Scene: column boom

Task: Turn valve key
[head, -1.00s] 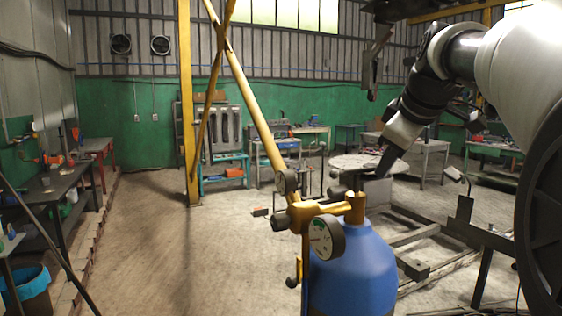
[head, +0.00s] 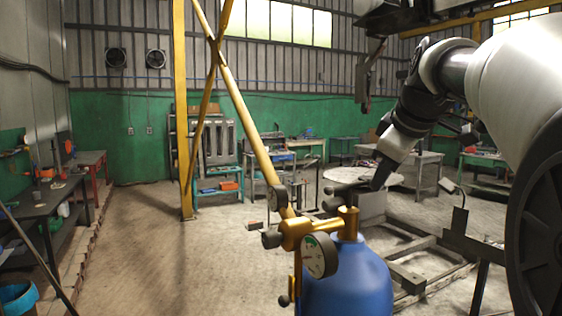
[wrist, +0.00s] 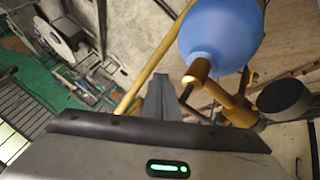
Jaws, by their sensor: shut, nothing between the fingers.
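A blue gas cylinder (head: 347,285) stands upright in front of me, with a brass valve (head: 310,232) and a round pressure gauge (head: 320,256) on top. The wrist view also shows the cylinder (wrist: 220,38) and the brass valve (wrist: 238,108). Dark cylindrical ends (head: 334,191) show behind the valve; I cannot tell which part is the valve key. My gripper (head: 376,187) is shut and empty, just above and right of the valve's brass stem in the head view. In the wrist view my gripper (wrist: 161,82) appears beside the valve, with no clear contact.
A yellow diagonal brace (head: 246,110) runs down close to the valve. A yellow post (head: 182,120) stands farther left. A low metal frame (head: 420,270) lies right of the cylinder. The floor (head: 150,250) at left is open, bordered by a dark workbench (head: 45,205).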

